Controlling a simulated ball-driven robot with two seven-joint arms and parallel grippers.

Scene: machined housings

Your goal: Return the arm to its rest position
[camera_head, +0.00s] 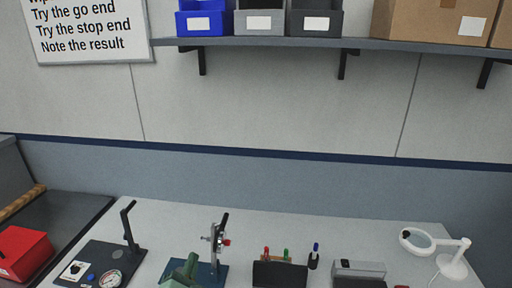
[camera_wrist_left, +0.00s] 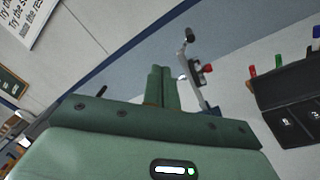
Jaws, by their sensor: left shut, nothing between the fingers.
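My left gripper (camera_head: 191,259) is green and shows at the bottom of the head view, left of the middle, in front of a toggle clamp (camera_head: 216,244) on a blue base. In the left wrist view its two fingers (camera_wrist_left: 161,72) are together, with nothing between them. The clamp, with its dark handle and red tip, shows just beyond and to the right of the fingers in that view. I cannot tell how far apart they are. My right gripper is in neither view.
On the light bench stand a black-based gauge fixture (camera_head: 105,262), a dark holder with pens (camera_head: 280,273), and a white magnifier lamp (camera_head: 452,262). A red box (camera_head: 22,252) lies at the left. A shelf (camera_head: 270,42) carries bins and cartons. The bench's back strip is clear.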

